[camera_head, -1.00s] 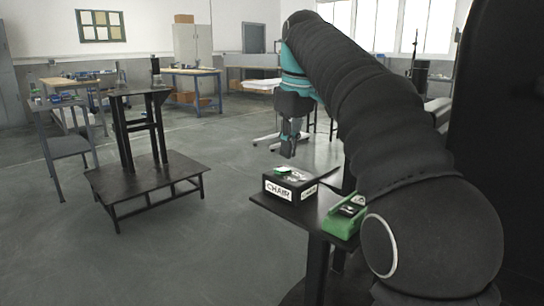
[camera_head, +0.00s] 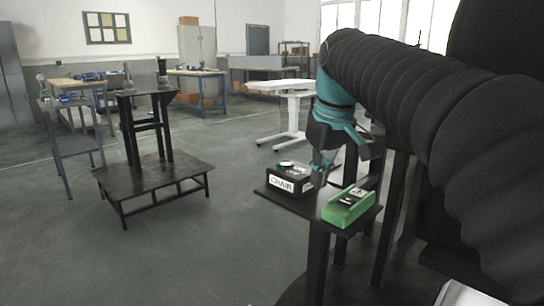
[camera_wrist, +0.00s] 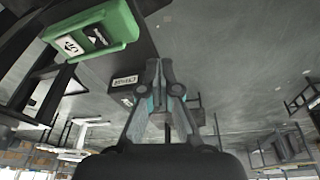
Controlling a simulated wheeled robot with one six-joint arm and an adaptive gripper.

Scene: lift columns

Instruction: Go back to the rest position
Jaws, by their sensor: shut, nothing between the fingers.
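My gripper (camera_head: 319,178) hangs from the teal wrist of my black-sleeved arm in the head view, pointing down over the small black table. In the wrist view my gripper (camera_wrist: 158,66) is shut and its fingertips meet with nothing between them. The head view shows it overlapping the right side of the black CHAIR box (camera_head: 284,186); I cannot tell whether they touch. The box also shows in the wrist view (camera_wrist: 124,91), left of the fingers. A green device (camera_head: 348,208) lies on the table right of the box, and shows at the upper left of the wrist view (camera_wrist: 122,20).
The small black table (camera_head: 300,207) bears the box and the green device. A black stepped stand (camera_head: 150,181) stands to the left. A white table (camera_head: 290,88) and wooden-topped workbenches (camera_head: 198,73) are farther back. Open grey floor (camera_head: 215,235) lies between.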

